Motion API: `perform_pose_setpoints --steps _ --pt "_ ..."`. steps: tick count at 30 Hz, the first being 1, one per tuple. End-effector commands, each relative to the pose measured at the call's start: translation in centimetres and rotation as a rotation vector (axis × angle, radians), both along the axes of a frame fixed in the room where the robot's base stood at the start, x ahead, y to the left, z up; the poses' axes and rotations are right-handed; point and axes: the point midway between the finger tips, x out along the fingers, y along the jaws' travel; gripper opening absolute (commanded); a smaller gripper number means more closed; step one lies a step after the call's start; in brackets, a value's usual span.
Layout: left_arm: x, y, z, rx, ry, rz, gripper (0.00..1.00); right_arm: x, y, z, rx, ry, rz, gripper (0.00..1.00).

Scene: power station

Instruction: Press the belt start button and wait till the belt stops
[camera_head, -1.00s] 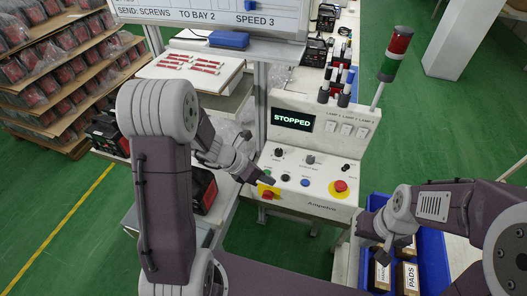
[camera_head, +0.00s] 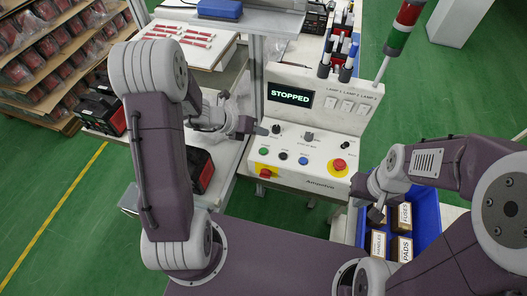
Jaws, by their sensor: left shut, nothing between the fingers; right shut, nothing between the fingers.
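The control panel (camera_head: 318,163) stands ahead of me, and its display (camera_head: 291,95) reads "STOPPED". On its sloped face are a green button (camera_head: 264,150), a black button (camera_head: 283,155), a blue button (camera_head: 303,160) and a red mushroom button on yellow (camera_head: 339,165). Knobs sit above them; the button labels are too small to read. My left gripper (camera_head: 262,130) is shut and empty, just above and behind the green button, apart from it as far as I can tell. My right gripper (camera_head: 376,215) is shut and empty over the blue bin.
A blue bin (camera_head: 428,213) at right holds boxes labelled "FUSES", "HANDLES" and "PADS". A red-and-green signal tower (camera_head: 403,27) rises behind the panel. Shelves with packed items (camera_head: 62,62) stand at left. A black-and-red device (camera_head: 200,170) sits beside my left arm.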

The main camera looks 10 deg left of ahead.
Motion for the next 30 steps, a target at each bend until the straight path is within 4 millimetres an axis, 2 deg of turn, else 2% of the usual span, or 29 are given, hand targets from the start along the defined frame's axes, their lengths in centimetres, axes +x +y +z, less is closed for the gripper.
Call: perform_pose_setpoints --steps 1,9,15,30 --pt "0.0 0.0 -1.2 0.000 0.001 -0.001 0.00 0.0 0.0 -1.2 0.000 0.000 0.000 0.00" --pt "0.0 0.0 -5.3 0.000 0.001 0.000 0.00 0.0 0.0 -5.1 0.000 0.000 0.000 0.00" --pt "0.0 0.0 -7.5 0.000 0.001 0.000 0.00 0.0 0.0 -7.1 0.000 0.000 0.000 0.00" --pt "0.0 0.0 -7.6 0.000 0.000 0.000 0.00 0.0 0.0 -7.1 0.000 0.000 0.000 0.00"
